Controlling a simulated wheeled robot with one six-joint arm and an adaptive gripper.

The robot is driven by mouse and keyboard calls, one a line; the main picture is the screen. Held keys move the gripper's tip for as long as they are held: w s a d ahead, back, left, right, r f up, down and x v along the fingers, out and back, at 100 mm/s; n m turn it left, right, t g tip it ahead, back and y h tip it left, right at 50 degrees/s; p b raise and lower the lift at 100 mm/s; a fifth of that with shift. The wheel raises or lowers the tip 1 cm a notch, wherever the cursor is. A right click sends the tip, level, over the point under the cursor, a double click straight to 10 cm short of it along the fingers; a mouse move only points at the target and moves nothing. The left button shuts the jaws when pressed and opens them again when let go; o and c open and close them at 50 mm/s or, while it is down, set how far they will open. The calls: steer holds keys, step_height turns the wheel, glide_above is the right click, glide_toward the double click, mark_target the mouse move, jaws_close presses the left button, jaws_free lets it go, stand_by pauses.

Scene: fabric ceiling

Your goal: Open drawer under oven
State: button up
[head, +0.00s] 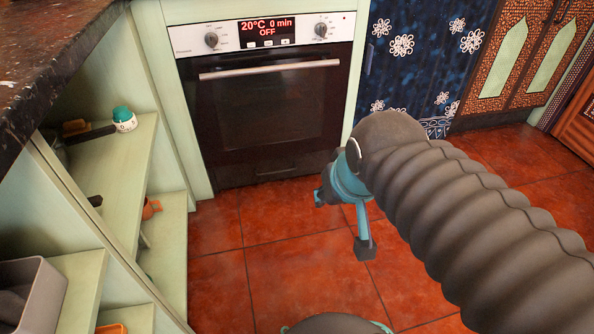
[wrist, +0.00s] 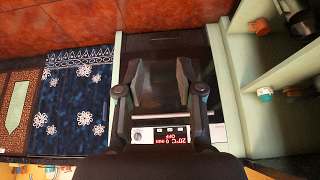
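The black built-in oven (head: 268,105) stands at the back centre of the head view, with a silver handle bar across its door. The dark drawer (head: 235,178) is the low front panel beneath the oven door, with a faint handle outline (head: 277,172); it looks shut. My gripper (head: 342,222) is open, in front of and right of the drawer, apart from it. In the wrist view the oven appears upside down, with the drawer (wrist: 172,44) towards the top. There my gripper (wrist: 159,66) has its two fingers spread with nothing between them.
Green open shelves (head: 115,180) with a teal-topped timer (head: 123,119) and pans stand at the left, under a dark countertop (head: 50,50). A blue patterned panel (head: 425,60) is right of the oven. The red tiled floor (head: 290,250) before the drawer is clear.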

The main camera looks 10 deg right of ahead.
mark_target(275, 172)
steer(key=w+f+m+t+b, duration=0.1)
steer(key=w+f+m+t, duration=0.2)
steer(key=w, duration=1.4)
steer(key=w+f+m+t, duration=0.1)
steer(key=w+f+m, duration=0.35)
steer(key=w, duration=1.25)
steer(key=w+a+f+m+t, duration=0.1)
steer(key=w+f+m+t, duration=0.15)
steer(key=w+f, duration=0.8)
steer(key=w+f+m+t, duration=0.1)
steer(key=w+f+m, duration=0.2)
steer(key=w+f, duration=0.75)
steer(key=s+f+m+t+b, duration=0.1)
steer(key=s+f+m, duration=0.15)
steer(key=f, duration=0.95)
steer(key=s+f+m+t+b, duration=0.1)
steer(key=s+f+m, duration=0.15)
steer(key=f, duration=0.95)
steer(key=shift+n, duration=0.3)
steer(key=b+x, duration=0.1)
steer(key=x, duration=0.5)
steer(key=b+x, duration=0.1)
steer(key=x, duration=0.6)
steer(key=shift+w+a+r, duration=0.1)
steer(key=shift+w+r, duration=0.1)
jaws_close()
